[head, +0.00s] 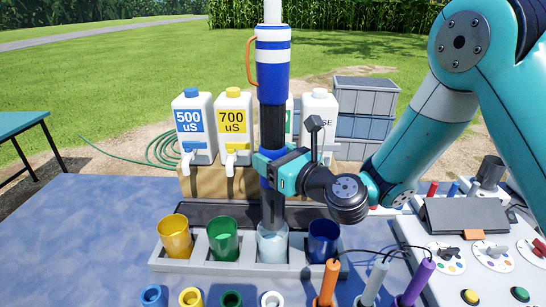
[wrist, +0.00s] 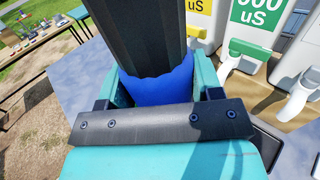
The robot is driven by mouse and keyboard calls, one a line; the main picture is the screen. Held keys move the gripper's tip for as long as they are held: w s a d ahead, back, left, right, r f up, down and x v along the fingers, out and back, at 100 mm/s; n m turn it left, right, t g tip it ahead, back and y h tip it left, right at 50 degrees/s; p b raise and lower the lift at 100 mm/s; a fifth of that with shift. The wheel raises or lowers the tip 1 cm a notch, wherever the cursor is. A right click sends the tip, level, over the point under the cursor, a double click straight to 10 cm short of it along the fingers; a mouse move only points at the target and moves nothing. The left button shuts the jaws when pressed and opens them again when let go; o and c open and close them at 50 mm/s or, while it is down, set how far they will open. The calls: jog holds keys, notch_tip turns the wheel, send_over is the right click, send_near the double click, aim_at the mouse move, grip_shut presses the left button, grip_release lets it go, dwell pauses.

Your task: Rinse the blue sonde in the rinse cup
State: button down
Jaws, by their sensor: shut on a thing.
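The blue sonde (head: 273,75) stands upright, with white bands, an orange handle, a dark middle section and a grey lower end. My gripper (head: 270,170) is shut around its lower blue band. The wrist view shows that blue band (wrist: 160,82) between my gripper's jaws (wrist: 155,95). The sonde's lower end reaches down to the clear, pale cup (head: 272,246) in the rack and appears to be inside its mouth. How deep it goes is hard to tell. The white jug (head: 319,112) behind has a partly hidden label ending in "SE".
The grey rack (head: 205,266) also holds yellow (head: 175,240), green (head: 223,240) and blue (head: 323,242) cups. Labelled jugs stand on a wooden stand behind. Orange, white and purple probes and a control panel (head: 470,255) are at right. The blue table is clear at left.

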aim_at(282, 207)
jog(key=shift+f+b, duration=5.35)
jog(key=shift+f, duration=0.6)
dwell(2.1)
